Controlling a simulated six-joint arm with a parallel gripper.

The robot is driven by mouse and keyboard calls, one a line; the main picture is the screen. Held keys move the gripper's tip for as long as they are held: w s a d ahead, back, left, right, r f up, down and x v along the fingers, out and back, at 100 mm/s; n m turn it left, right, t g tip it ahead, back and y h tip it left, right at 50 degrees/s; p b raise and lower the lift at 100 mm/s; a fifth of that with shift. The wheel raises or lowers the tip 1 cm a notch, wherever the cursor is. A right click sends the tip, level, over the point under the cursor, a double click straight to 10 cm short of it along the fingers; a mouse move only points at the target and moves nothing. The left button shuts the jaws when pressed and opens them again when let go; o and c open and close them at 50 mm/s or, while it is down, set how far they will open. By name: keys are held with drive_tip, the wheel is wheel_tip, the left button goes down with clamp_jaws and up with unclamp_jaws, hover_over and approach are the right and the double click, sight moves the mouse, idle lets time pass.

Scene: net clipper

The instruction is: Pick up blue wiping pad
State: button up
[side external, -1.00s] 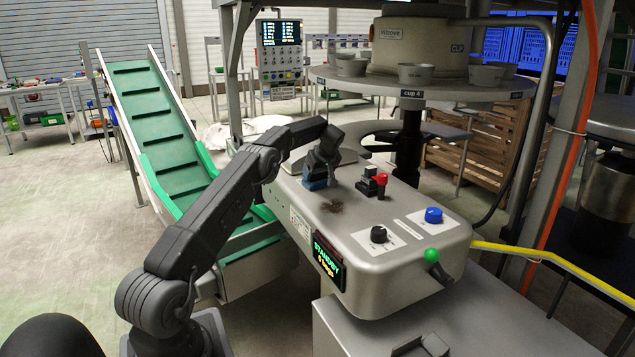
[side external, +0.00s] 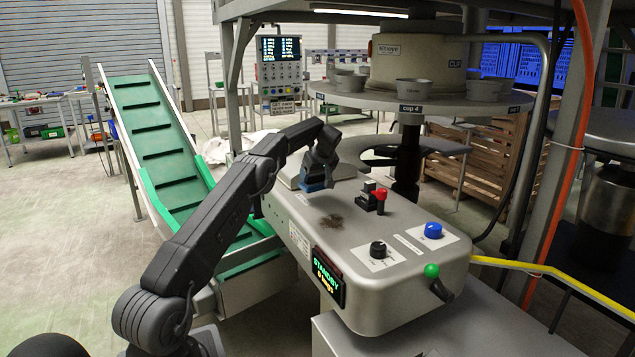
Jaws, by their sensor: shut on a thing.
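The blue wiping pad (side external: 311,186) is at the tips of my gripper (side external: 314,180), at the back left of the grey machine's top (side external: 370,222). My gripper points down and is shut on the pad. Only a small blue part of the pad shows below the fingers; the rest is hidden. I cannot tell whether the pad touches the machine top. A dark smudge (side external: 332,221) lies on the top, nearer the camera than the pad.
A black block with a red knob (side external: 381,195) stands right of my gripper. A black dial (side external: 378,249), a blue button (side external: 433,230) and a green-knobbed lever (side external: 431,270) are nearer the front. A round table with cups (side external: 413,87) overhangs behind. A green conveyor (side external: 160,140) rises at left.

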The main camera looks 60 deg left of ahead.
drive_tip(key=s+a+r, duration=0.3)
drive_tip(key=s+r, duration=0.3)
drive_tip(key=s, duration=0.4)
drive_tip(key=shift+s+a+r, duration=0.15)
drive_tip(key=shift+s+r, duration=0.1)
